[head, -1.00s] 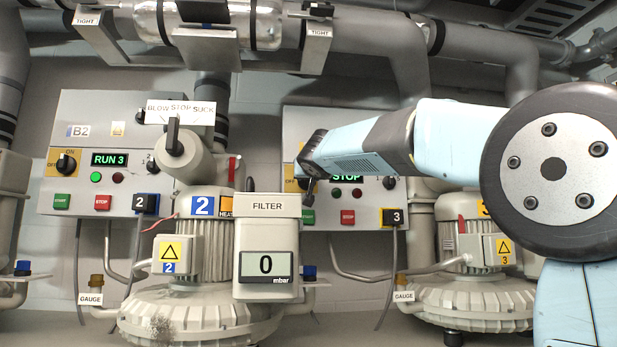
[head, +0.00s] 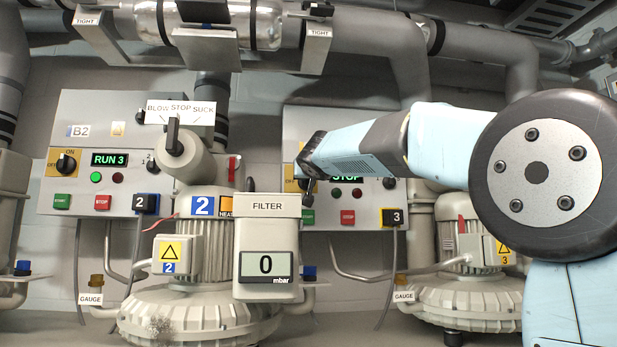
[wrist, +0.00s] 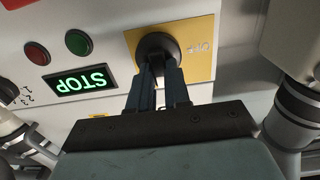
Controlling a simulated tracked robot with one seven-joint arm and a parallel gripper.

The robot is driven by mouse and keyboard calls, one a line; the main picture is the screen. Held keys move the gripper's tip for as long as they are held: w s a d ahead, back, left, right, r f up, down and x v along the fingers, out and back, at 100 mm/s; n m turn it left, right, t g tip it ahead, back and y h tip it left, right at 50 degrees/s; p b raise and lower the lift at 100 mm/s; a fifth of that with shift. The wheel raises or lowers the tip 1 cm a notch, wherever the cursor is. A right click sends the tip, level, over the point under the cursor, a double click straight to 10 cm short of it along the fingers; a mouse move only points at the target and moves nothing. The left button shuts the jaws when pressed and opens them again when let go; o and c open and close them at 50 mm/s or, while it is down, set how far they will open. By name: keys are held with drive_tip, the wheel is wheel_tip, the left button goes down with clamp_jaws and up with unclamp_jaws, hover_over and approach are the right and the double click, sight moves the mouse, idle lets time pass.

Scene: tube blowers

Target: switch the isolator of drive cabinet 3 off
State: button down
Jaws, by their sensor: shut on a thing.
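Drive cabinet 3 (head: 365,127) stands right of centre in the head view, with a black 3 tag (head: 393,217) at its lower right. Its display (head: 346,178) reads STOP in green. Its isolator is a round black knob (wrist: 157,46) on a yellow plate (wrist: 203,28), seen upside down in the wrist view. Faint lettering, seemingly OFF, shows on the plate beside the knob. My gripper (wrist: 158,72) is shut on the knob's handle, with a finger on each side. The fingers hide the handle, so I cannot tell its exact angle. In the head view my gripper (head: 307,183) covers most of the isolator.
Cabinet B2 (head: 120,112) on the left shows RUN 3 and has its own isolator (head: 66,163). A FILTER housing (head: 267,207) reading 0 mbar and blower 2 (head: 203,262) stand in front. Grey pipes run beside the cabinet. Blower 3 (head: 462,300) is below right.

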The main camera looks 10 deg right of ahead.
drive_tip(key=shift+n, duration=0.4)
drive_tip(key=shift+a+f+n, duration=0.2)
drive_tip(key=shift+f+n, duration=0.05)
drive_tip(key=shift+n, duration=2.6)
drive_tip(key=shift+a+f+n, duration=0.25)
drive_tip(key=shift+n, duration=2.65)
drive_tip(key=shift+a+f+n, duration=0.2)
drive_tip(key=shift+f+n, duration=0.05)
drive_tip(key=shift+n, duration=2.6)
drive_tip(key=shift+w+f, duration=0.1)
drive_tip(key=c, duration=1.2)
unclamp_jaws()
drive_tip(key=shift+o, duration=0.6)
drive_tip(key=shift+r, duration=0.2)
drive_tip(key=s, duration=1.4)
